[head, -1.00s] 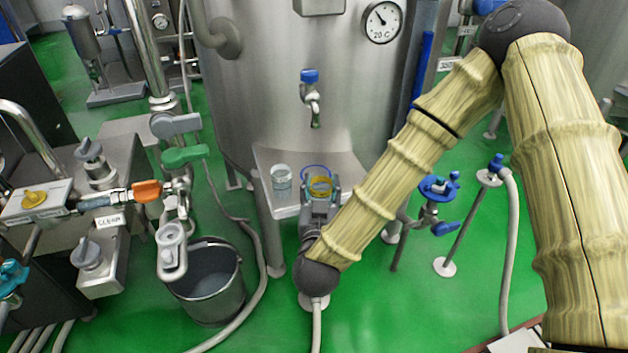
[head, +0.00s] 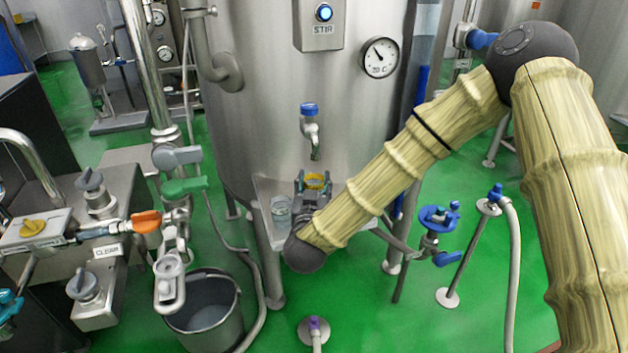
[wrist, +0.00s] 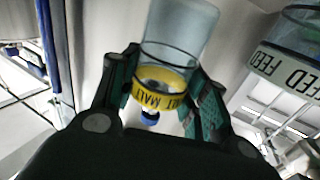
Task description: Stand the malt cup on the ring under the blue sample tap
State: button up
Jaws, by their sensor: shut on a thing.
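The malt cup (head: 317,182), clear with a yellow band, is between the fingers of my gripper (head: 314,188). My gripper is shut on it and holds it below the blue sample tap (head: 310,125), with the spout a little above the cup in the head view. In the wrist view the cup (wrist: 182,38) shows its MALT label, between the teal finger pads of my gripper (wrist: 163,75). The ring is hidden behind my gripper and wrist in the head view. I cannot tell the exact gap between cup and shelf.
A second clear cup (head: 281,209) stands on the steel shelf (head: 266,188), just left of my gripper; a cup labelled FEED (wrist: 296,48) shows in the wrist view. The tank (head: 262,110) stands behind. A blue valve (head: 438,218) is at the right, a bucket (head: 207,312) at lower left.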

aim_at(316, 183)
jog(key=w, duration=0.6)
jog(key=shift+d, duration=0.2)
jog(key=shift+f+p, duration=0.45)
jog(key=shift+f, duration=1.3)
jog(key=shift+f, duration=0.6)
jog(key=o, duration=1.1)
jog(key=shift+o, duration=0.2)
jog(key=shift+r, duration=0.25)
jog(key=s+b, duration=0.1)
jog(key=s, duration=1.1)
jog(key=shift+a+r, duration=0.35)
jog(key=shift+a, duration=0.1)
